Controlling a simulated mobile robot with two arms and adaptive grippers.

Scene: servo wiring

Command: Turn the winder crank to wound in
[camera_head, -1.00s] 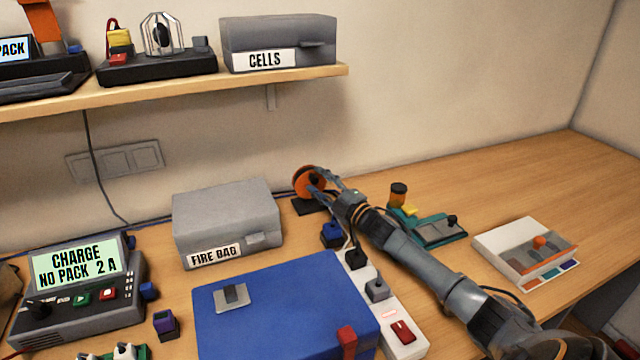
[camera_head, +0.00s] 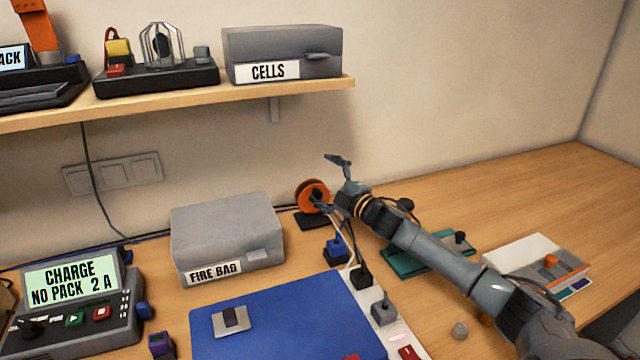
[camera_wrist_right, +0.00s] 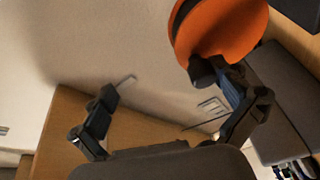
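The winder is an orange reel (camera_head: 309,191) on a dark base (camera_head: 318,220), standing against the back wall in the head view. My right gripper (camera_head: 330,181) is at the reel's right side with its two fingers spread wide. One finger points up and clear of the reel; the lower one overlaps the reel's front. In the right wrist view the orange reel (camera_wrist_right: 228,28) fills the top, with a dark knob, probably the crank handle (camera_wrist_right: 202,72), beside the right finger. Whether that finger touches it I cannot tell. Nothing sits between the fingers (camera_wrist_right: 170,110). My left gripper is out of view.
Left of the reel is a grey FIRE BAG box (camera_head: 228,232). In front are a blue case (camera_head: 290,310), a blue-topped switch (camera_head: 336,250) and a white power strip (camera_head: 388,325). A green device (camera_head: 440,255) lies under my forearm. A shelf (camera_head: 300,92) hangs above left.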

